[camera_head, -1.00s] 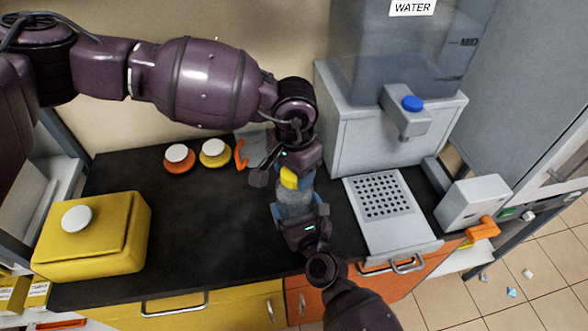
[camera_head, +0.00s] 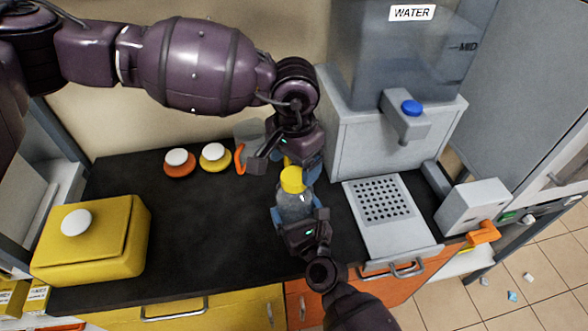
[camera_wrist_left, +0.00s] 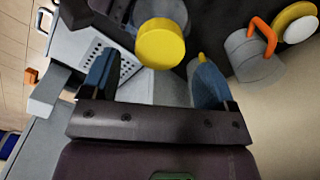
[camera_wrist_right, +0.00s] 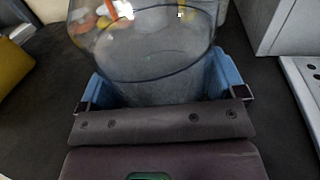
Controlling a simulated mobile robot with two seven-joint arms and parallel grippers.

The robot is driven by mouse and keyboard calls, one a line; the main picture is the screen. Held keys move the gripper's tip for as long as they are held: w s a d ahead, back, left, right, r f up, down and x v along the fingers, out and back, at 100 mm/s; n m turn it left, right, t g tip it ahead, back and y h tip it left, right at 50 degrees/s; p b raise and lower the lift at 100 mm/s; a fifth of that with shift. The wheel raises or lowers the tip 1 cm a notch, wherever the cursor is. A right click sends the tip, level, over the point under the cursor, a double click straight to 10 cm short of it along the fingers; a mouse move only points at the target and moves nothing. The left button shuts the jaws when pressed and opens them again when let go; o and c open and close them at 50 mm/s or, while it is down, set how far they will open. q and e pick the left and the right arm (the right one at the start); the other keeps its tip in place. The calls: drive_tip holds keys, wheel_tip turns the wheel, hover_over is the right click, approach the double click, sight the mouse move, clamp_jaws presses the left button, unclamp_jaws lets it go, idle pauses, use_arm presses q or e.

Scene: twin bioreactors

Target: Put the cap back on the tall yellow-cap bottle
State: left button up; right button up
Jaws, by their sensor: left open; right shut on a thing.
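The tall bottle (camera_head: 294,206) is clear and stands upright, with the yellow cap (camera_head: 292,179) on its top. My right gripper (camera_head: 299,218) is shut around the bottle's body; the right wrist view shows the clear wall of the bottle (camera_wrist_right: 150,55) between its blue fingers. My left gripper (camera_head: 285,165) is open and empty, just behind and above the cap. In the left wrist view the cap (camera_wrist_left: 161,44) lies beyond the spread fingers, apart from them. How tightly the cap sits cannot be told. A small yellow bit shows by one left finger; I cannot tell what it is.
Behind the left gripper is a grey jug with an orange handle (camera_head: 240,159). Orange (camera_head: 179,168) and yellow (camera_head: 215,163) white-topped lids lie at the back. A yellow box (camera_head: 120,235) is left; the water dispenser (camera_head: 355,135) is right. The dark counter's middle is clear.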

use_arm(q)
drive_tip(key=shift+r, duration=0.25)
drive_tip(key=shift+c, duration=0.3)
